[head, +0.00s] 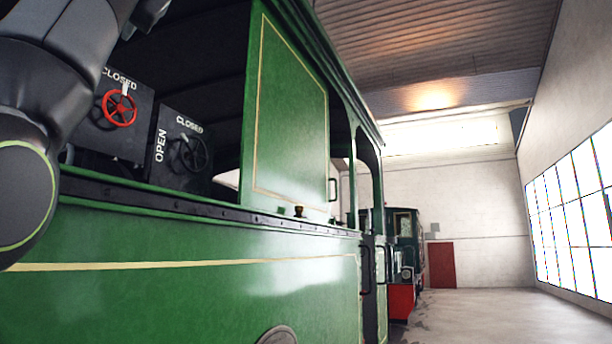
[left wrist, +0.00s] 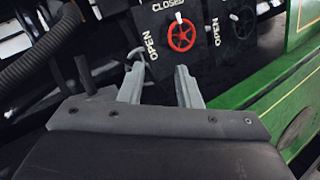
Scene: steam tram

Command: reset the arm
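My left arm (head: 45,75) fills the upper left of the head view, beside the green tram (head: 200,285). In the left wrist view, my left gripper (left wrist: 162,76) has its two fingers apart with nothing between them. A red handwheel (head: 119,108) is on a dark panel marked "CLOSED". It also shows in the left wrist view (left wrist: 181,35), beyond the fingertips and apart from them. A black handwheel (head: 193,154) is on a second panel to its right, marked "OPEN" and "CLOSED". My right gripper is in neither view.
The tram's green side wall (head: 290,110) and its dark riveted ledge (head: 210,208) lie close to the arm. A ribbed hose (left wrist: 40,48) runs at the upper left of the left wrist view. Another vehicle (head: 404,265) stands farther back. The floor (head: 500,315) at the right is clear.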

